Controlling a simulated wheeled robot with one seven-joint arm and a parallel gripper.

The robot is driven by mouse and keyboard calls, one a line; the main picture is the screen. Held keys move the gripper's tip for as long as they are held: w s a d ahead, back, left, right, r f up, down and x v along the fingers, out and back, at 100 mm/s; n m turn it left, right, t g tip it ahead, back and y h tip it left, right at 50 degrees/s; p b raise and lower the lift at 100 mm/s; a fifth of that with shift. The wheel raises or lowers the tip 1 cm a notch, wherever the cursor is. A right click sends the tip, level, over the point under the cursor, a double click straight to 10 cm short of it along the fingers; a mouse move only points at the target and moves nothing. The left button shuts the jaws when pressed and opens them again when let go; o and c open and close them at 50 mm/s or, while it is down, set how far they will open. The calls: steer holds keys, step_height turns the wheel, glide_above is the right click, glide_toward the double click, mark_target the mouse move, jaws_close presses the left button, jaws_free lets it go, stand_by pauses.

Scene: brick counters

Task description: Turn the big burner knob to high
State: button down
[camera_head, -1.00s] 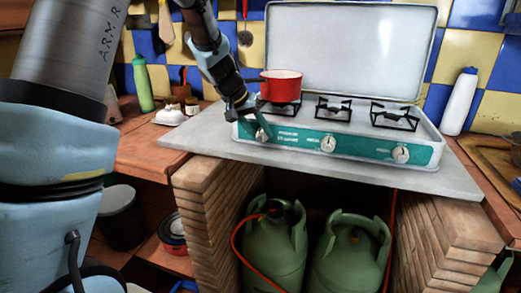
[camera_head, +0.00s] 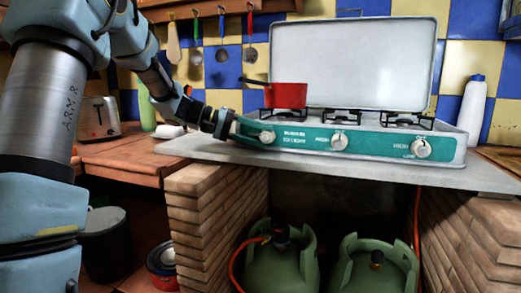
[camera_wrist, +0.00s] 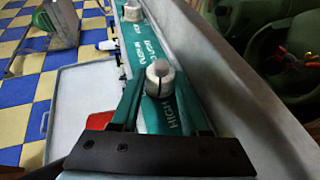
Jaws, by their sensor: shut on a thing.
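The white stove has a teal front panel (camera_head: 302,139) with three round knobs. The left knob (camera_head: 266,137) is beside my gripper (camera_head: 252,131), which reaches in from the left. In the wrist view, my gripper (camera_wrist: 159,88) has its teal fingers on either side of this pale knob (camera_wrist: 160,76) and is shut on it. The knob's dark slot runs roughly along the fingers. The middle knob (camera_head: 338,140) and right knob (camera_head: 421,149) are free. Which knob serves the big burner is not clear.
A red pot (camera_head: 286,95) stands on the left burner, its dark handle pointing left. The stove lid (camera_head: 353,62) stands open behind. Brick supports (camera_head: 215,210) and green gas cylinders (camera_head: 281,262) are below the counter. A white bottle (camera_head: 472,108) stands at right.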

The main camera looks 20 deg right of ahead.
steer(key=h+b, duration=0.1)
steer(key=n+g+h+b, duration=0.1)
steer(key=h+b, duration=0.1)
steer(key=shift+f, duration=0.35)
steer(key=shift+g, duration=0.3)
steer(key=shift+c, duration=2)
jaws_free()
